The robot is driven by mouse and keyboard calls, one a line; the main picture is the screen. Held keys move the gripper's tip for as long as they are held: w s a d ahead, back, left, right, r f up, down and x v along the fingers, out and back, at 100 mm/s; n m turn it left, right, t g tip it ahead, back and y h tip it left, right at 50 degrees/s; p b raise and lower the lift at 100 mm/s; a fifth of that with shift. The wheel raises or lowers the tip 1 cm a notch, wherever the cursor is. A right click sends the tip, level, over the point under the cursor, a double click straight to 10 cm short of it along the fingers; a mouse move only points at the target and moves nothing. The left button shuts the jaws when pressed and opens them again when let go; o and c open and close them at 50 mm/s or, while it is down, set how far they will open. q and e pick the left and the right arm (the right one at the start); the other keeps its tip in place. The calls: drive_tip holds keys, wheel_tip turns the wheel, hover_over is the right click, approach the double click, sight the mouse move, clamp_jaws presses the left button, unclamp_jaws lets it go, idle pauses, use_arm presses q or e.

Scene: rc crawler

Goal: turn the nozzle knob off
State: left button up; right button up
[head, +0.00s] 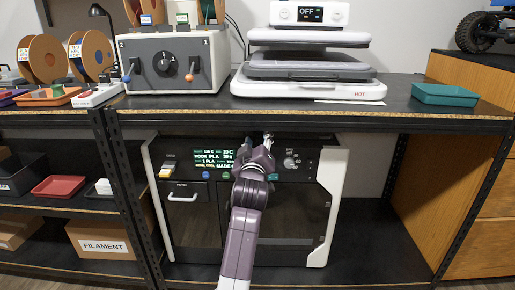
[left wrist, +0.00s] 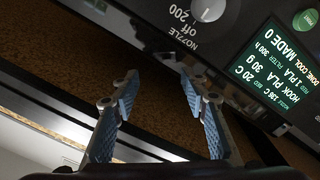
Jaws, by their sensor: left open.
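The nozzle knob (head: 290,162) is a pale round dial on the black front panel of the printer (head: 327,190), under the shelf. In the left wrist view the knob (left wrist: 208,8) is cut by the top edge, with the upside-down label "NOZZLE off 200" beside it. I cannot tell its exact setting. My left gripper (head: 267,138) is in front of the panel's upper edge, just left of the knob in the head view. Its blue-padded fingers (left wrist: 160,84) are spread and empty, apart from the knob. My right gripper is not in view.
The shelf board (head: 410,107) runs close above my left gripper. A lit display (head: 213,155) and several coloured buttons are on the panel's left half. A heat press (head: 310,88), a knob box (head: 205,65) and a teal tray (head: 445,94) stand on the shelf. Floor right of the printer is clear.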

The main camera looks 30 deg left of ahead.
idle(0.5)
